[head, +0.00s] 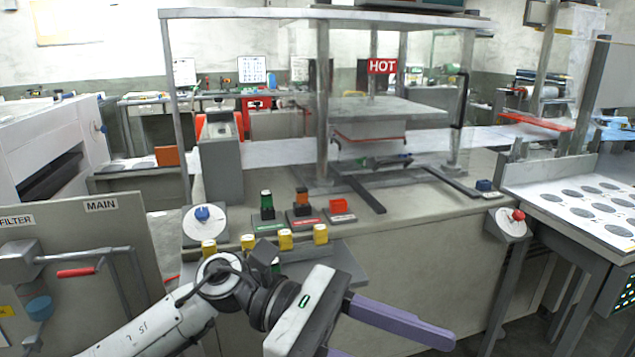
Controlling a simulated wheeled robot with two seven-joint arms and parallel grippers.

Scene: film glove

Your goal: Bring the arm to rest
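My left arm (160,333) comes in from the lower left, white with a dark wrist. It reaches across the front of the machine bench. My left gripper (380,342) is at the bottom centre, with purple fingers pointing to the lower right. The fingers are spread apart, with nothing visible between them. The lower finger is mostly cut off by the frame's bottom edge. The gripper is in front of the bench's grey front panel. My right gripper is not in view.
The bench (420,210) carries a clear-walled press with a red HOT sign (382,66). Yellow knobs (285,239) and a green button (267,205) are just behind my wrist. A cabinet with a red-handled lever (76,272) is at left. A perforated tray table (590,205) is at right.

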